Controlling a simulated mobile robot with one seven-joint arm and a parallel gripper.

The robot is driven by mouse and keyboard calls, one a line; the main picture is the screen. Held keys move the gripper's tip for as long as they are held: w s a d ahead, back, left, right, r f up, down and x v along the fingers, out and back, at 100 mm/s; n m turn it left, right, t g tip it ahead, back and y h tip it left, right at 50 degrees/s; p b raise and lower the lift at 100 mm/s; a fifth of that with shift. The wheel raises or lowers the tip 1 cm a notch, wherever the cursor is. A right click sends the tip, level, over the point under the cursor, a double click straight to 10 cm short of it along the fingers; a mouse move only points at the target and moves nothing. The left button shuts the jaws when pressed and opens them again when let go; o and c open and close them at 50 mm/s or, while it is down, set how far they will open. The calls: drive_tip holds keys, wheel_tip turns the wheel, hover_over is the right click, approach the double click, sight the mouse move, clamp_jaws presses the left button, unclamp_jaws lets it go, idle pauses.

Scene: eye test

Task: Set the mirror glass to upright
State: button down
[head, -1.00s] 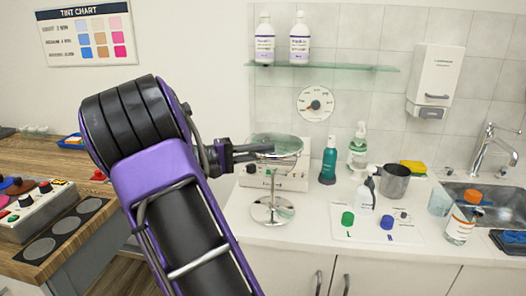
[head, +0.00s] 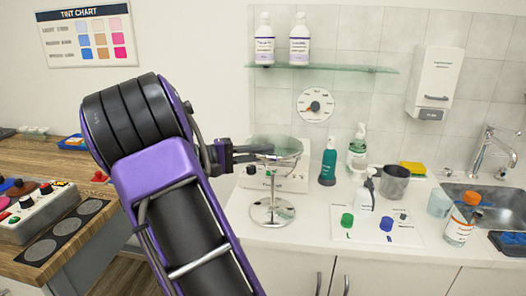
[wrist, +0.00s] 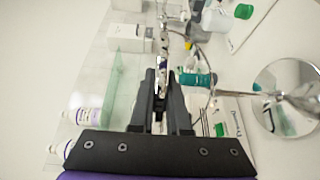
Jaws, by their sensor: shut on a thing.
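The round mirror glass (head: 278,147) sits on a chrome stand with a round base (head: 272,211) on the white counter. The glass lies close to flat, seen as a thin ellipse in the head view. In the wrist view the glass (wrist: 164,38) shows nearly edge-on, and the base (wrist: 290,92) is at the right. My gripper (head: 262,152) reaches in from the left at the near left rim of the glass. Its fingers (wrist: 160,82) are shut on the rim in the wrist view. The exact contact is small and partly hidden.
A white box with a dial (head: 290,181) stands close behind the mirror. A teal bottle (head: 328,163), a white pump bottle (head: 357,152) and a metal cup (head: 394,182) stand to the right. A glass shelf (head: 335,68) hangs above. Counter left of the base is clear.

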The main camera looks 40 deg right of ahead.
sight(281, 148)
wheel_tip(281, 148, up, 2)
drive_tip(key=y+p, duration=0.1)
drive_tip(key=p, duration=0.1)
drive_tip(key=n+y+p, duration=0.1)
drive_tip(key=y+p, duration=0.1)
drive_tip(key=p, duration=0.1)
drive_tip(key=shift+d+r+t, duration=0.15)
drive_tip(key=shift+r+t, duration=0.05)
drive_tip(key=shift+t, duration=0.2)
drive_tip(key=y+p, duration=0.1)
drive_tip(key=d+r+n+y+p, duration=0.1)
drive_tip(key=y+p, duration=0.1)
drive_tip(key=shift+t+y, duration=0.3)
drive_tip(key=y, duration=0.1)
drive_tip(key=d+n+y, duration=0.1)
drive_tip(key=y, duration=0.1)
drive_tip(key=r+y, duration=0.1)
drive_tip(key=y, duration=0.1)
drive_tip(key=shift+d+t+p, duration=0.3)
drive_tip(key=shift+d+p, duration=0.05)
drive_tip(key=shift+p, duration=0.05)
drive_tip(key=shift+d+r+n+y, duration=0.1)
drive_tip(key=shift+d+n+y, duration=0.3)
drive_tip(key=shift+y, duration=0.7)
drive_tip(key=shift+d+n+y, duration=0.3)
drive_tip(key=shift+d+y, duration=0.15)
drive_tip(key=shift+y, duration=0.65)
drive_tip(key=c, duration=0.9)
unclamp_jaws()
